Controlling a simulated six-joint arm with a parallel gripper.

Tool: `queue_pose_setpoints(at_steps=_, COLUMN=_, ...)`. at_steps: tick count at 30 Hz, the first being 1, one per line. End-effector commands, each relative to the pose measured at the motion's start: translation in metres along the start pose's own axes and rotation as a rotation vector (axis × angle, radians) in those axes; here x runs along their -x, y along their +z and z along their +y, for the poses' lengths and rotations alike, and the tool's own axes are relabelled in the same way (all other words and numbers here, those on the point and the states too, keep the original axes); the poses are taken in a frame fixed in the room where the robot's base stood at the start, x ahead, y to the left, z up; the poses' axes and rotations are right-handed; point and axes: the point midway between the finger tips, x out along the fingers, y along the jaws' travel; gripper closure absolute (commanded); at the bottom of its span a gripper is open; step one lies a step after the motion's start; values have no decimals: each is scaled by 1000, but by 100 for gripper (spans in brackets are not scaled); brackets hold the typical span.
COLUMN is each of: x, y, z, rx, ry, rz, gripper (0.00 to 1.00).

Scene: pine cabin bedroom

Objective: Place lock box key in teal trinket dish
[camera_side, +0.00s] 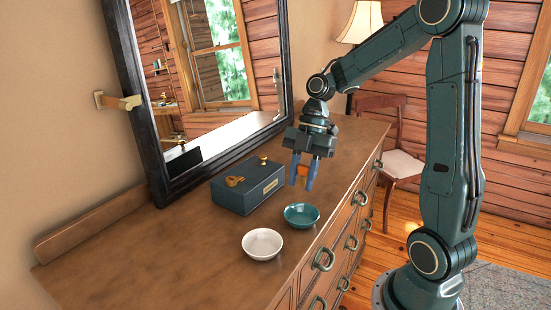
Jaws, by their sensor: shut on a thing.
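My gripper (303,182) points down above the dresser, its blue fingers shut on a small orange-brass piece (302,171), which I take to be the lock box key; the fingers hide much of it. The teal trinket dish (301,216) is round and shallow and stands on the dresser top near its front edge. It looks empty. My gripper is above the dish and looks a little behind it; the exact offset is unclear.
A dark blue-grey lock box (249,190) with brass fittings stands left of my gripper. A white dish (262,244) sits in front of the teal one. A large framed mirror (160,170) leans behind. The dresser top (150,255) is clear at front left.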

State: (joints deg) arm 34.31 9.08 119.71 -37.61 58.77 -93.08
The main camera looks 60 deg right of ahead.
Motion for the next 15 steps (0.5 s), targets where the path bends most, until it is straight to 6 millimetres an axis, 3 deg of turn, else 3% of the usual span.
queue_pose_setpoints(at_steps=15, x=-40, y=16, z=0, rx=-1, ry=-3, rz=0, gripper=93)
